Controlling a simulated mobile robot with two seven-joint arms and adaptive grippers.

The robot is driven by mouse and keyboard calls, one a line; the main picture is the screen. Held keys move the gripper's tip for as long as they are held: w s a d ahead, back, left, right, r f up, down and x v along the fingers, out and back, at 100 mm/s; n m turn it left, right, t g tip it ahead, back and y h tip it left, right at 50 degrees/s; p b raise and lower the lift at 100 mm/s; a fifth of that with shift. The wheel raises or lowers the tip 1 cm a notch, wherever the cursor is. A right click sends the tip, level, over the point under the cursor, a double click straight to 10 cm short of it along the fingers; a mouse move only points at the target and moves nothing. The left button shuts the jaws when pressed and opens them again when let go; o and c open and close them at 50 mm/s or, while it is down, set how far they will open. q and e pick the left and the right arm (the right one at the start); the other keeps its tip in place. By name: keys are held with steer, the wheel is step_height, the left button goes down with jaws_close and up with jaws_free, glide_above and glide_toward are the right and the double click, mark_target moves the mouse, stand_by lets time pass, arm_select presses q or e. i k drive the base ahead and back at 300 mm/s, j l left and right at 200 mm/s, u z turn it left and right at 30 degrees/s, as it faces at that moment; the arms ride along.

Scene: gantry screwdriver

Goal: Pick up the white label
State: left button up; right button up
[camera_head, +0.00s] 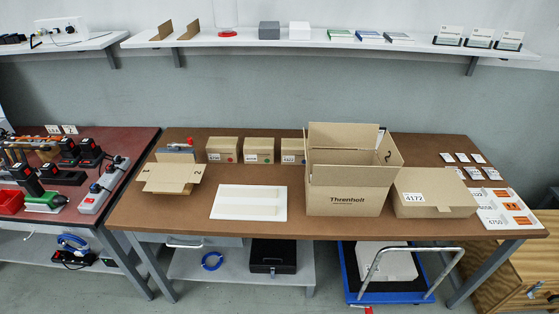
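Several small white labels (462,157) lie in two short rows on the brown table at its back right. Nearer the front right corner, a white board (487,198) holds white and orange rectangles, with "4750" printed near its front edge. A closed cardboard box (435,200) left of the board bears a white label (414,197) reading "4172". I cannot tell which white label is the one named. Neither of my grippers is in view.
A large open carton (345,202) marked "Threnholt" stands left of the closed box. A white board (247,203), smaller boxes (258,150) and an open-flapped carton (172,178) stand further left. A tool-covered red table (95,205) adjoins. A wall shelf (330,41) runs above.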

mark_target(480, 193)
steer(key=z, duration=1.5)
